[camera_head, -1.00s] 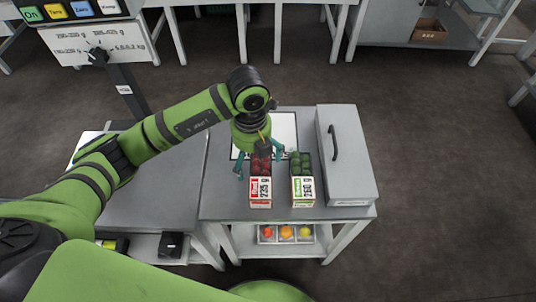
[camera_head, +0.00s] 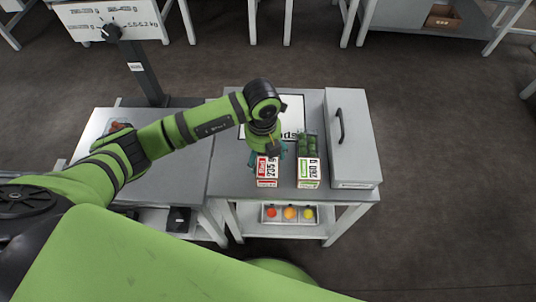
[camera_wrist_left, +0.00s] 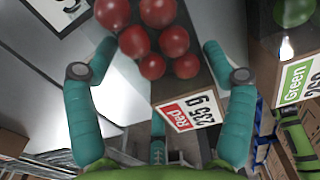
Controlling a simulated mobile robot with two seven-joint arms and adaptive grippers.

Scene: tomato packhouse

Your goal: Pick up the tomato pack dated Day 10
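A red-labelled tomato pack marked 235 g (camera_head: 267,171) stands on the small grey table, with my left gripper (camera_head: 270,149) right over it. In the left wrist view, the pack (camera_wrist_left: 187,110) holds several red tomatoes. The open fingers of my left gripper (camera_wrist_left: 160,50) are on either side of it, and I see no clear grip. A green-labelled pack marked 260 g (camera_head: 308,173) with green tomatoes stands just to its right; its label (camera_wrist_left: 296,82) shows at the wrist view's right edge. I cannot read a day date on either pack. My right gripper is not in view.
A grey box with a dark handle (camera_head: 352,145) stands right of the packs. A white sheet (camera_head: 292,103) lies behind my gripper. The shelf below holds a tray with red, orange and yellow balls (camera_head: 290,221). Another grey table (camera_head: 180,172) adjoins at the left.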

